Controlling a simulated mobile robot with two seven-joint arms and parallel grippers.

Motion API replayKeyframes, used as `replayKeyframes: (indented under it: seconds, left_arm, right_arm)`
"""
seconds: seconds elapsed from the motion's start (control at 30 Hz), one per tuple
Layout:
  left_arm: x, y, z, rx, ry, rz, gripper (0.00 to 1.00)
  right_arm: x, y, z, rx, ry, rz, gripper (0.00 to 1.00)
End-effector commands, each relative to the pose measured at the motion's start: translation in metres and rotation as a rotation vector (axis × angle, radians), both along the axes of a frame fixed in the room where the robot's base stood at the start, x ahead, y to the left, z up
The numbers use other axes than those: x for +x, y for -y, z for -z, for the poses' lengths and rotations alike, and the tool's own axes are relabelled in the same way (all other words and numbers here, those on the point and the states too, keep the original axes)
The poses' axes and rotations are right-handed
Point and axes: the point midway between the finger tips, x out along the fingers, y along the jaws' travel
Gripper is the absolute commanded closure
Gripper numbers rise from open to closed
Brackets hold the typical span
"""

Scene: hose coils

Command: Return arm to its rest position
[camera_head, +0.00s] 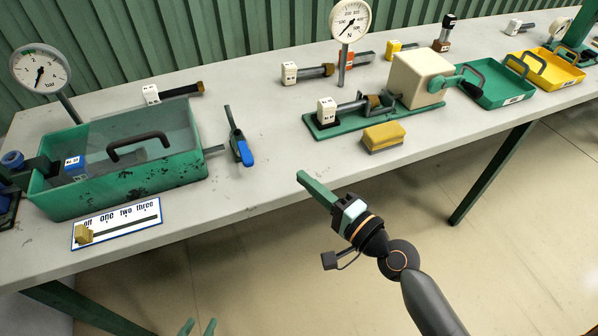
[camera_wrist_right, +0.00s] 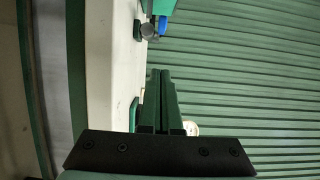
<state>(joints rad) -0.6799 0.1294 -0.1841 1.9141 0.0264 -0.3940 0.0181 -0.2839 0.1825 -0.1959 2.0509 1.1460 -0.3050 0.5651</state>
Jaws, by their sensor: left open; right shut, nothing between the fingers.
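My right arm (camera_head: 425,300) comes in from the lower right of the head view. Its right gripper (camera_head: 302,178) has green fingers pressed together with nothing between them, pointing up and left over the table's front edge. In the right wrist view the same fingers (camera_wrist_right: 160,76) stand side by side, shut and empty. The rest of the left arm is out of view.
The grey table (camera_head: 260,200) holds a green tank (camera_head: 120,185), a slider panel (camera_head: 117,222), a blue-handled lever (camera_head: 240,145), a yellow sponge-like block (camera_head: 384,136), a green-based rig (camera_head: 420,120), and green (camera_head: 505,98) and yellow trays (camera_head: 560,78). Floor (camera_head: 290,285) in front is open.

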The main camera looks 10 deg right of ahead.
Motion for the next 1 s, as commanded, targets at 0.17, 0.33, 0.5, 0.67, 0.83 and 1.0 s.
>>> replayKeyframes:
  seconds: [0.17,0.33,0.5,0.67,0.83,1.0]
  left_arm:
    - [0.0,-0.001,0.0,0.001,0.0,0.001,0.5]
    - [0.0,-0.001,0.0,0.001,0.0,0.001,0.5]
    - [0.0,-0.001,0.0,0.002,0.0,0.001,0.5]
    - [0.0,-0.001,-0.005,0.002,0.0,0.001,0.5]
    - [0.0,-0.001,-0.016,0.002,0.002,0.002,0.5]
    - [0.0,-0.001,-0.025,0.002,0.002,0.002,0.5]
  right_arm:
    - [-0.003,0.001,0.0,0.0,0.0,0.0,1.0]
    - [-0.002,0.001,0.0,0.0,0.0,0.0,1.0]
    - [-0.003,0.001,0.001,-0.006,-0.001,0.0,1.0]
    - [-0.013,0.004,0.028,-0.166,-0.01,0.009,1.0]
    - [-0.049,0.016,0.095,-0.606,-0.025,-0.017,1.0]
    - [-0.101,0.036,0.159,-1.076,-0.034,-0.136,1.0]
